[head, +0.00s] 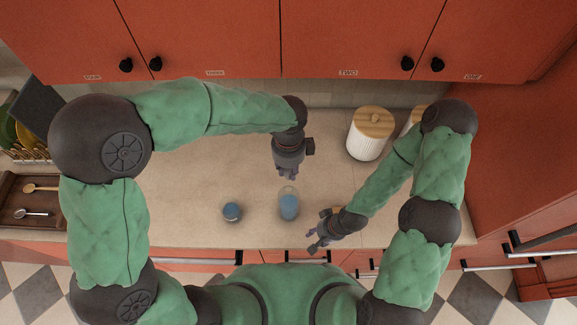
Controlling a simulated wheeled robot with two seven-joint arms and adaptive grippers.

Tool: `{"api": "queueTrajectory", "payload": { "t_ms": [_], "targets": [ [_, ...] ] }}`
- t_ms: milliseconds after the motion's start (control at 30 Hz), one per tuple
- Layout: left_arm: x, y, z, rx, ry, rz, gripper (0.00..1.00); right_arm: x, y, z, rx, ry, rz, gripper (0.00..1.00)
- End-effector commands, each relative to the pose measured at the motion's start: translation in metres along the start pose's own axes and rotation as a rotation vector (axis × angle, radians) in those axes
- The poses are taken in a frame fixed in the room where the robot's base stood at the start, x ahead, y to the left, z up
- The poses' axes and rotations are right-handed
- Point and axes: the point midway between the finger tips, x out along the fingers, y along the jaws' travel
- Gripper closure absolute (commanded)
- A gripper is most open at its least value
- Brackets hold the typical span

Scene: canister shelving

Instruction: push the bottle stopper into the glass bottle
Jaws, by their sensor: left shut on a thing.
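The glass bottle (289,204), clear with blue in it, stands on the counter near its front edge. My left gripper (288,175) points down just behind the bottle's top in the picture. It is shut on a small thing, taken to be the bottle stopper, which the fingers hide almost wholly. I cannot tell whether it touches the bottle. My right gripper (314,245) is low at the counter's front edge, right of the bottle. Its fingers look spread and empty.
A small round blue-topped object (232,211) stands left of the bottle. A white canister with wooden lid (370,135) stands at the back right, another partly behind my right arm. A wooden tray with spoons (30,200) lies far left. Red cupboards (220,40) overhang the counter (180,220).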

Motion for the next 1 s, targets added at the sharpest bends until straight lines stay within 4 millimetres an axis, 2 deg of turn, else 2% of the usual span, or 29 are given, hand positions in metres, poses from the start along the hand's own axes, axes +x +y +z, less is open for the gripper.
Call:
{"api": "queueTrajectory", "payload": {
  "t_ms": [500,1000],
  "targets": [
    [0.043,0.000,0.000,-0.001,0.000,0.001,0.94,0.028,0.010,-0.001,0.000,0.000,0.000,0.60],
    [0.046,0.000,0.000,0.000,0.000,0.000,0.94,0.029,0.010,-0.001,0.000,0.000,0.000,0.60]
  ]
}}
